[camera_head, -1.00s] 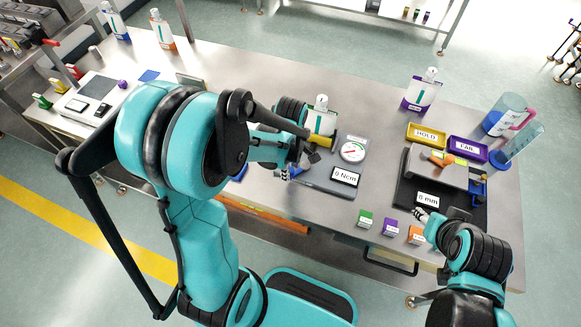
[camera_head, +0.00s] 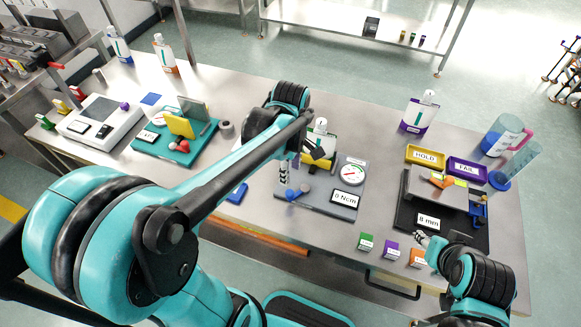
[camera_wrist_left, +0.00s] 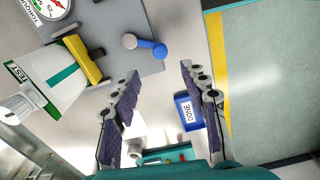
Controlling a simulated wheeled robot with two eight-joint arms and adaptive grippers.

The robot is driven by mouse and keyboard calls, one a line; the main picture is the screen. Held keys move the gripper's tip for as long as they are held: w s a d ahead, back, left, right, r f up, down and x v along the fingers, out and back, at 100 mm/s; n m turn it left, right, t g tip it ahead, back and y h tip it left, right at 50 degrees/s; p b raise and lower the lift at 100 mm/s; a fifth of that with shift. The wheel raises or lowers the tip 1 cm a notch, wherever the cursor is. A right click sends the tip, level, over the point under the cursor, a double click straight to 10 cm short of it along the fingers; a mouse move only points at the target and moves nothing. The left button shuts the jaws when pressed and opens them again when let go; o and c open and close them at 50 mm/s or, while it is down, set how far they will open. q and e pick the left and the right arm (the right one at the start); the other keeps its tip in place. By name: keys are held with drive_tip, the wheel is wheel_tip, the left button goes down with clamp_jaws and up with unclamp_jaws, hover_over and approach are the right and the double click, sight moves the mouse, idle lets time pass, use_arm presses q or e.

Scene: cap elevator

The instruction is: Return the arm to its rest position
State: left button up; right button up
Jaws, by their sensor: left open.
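My left arm reaches in from the left over the bench. Its gripper (camera_head: 302,172) is open and empty above the torque station (camera_head: 325,207), near the white TEST bottle (camera_head: 322,128). In the left wrist view the two fingers (camera_wrist_left: 161,75) stand wide apart with nothing between them. That view also shows the blue DONE tray (camera_wrist_left: 183,100) behind the right finger and the TEST bottle (camera_wrist_left: 50,78) at the left. My right gripper (camera_head: 428,239) is low at the right by the bench's front edge; its fingers are too small to judge.
A teal station (camera_head: 150,150) and a white scale (camera_head: 85,140) stand at the left. The HOLD tray (camera_head: 425,168), FAIL tray (camera_head: 455,180) and a dark mat station (camera_head: 405,218) stand at the right. Small green, purple and orange boxes line the front edge.

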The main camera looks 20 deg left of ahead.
use_arm(q)
drive_tip(key=shift+r, duration=0.4)
drive_tip(key=s+d+r+m+t, duration=0.2)
drive_tip(key=s+m+t, duration=0.5)
drive_tip(key=m, duration=1)
drive_tip(key=shift+s+d+r, duration=0.2)
drive_tip(key=shift+s+r, duration=0.1)
drive_tip(key=shift+r, duration=0.15)
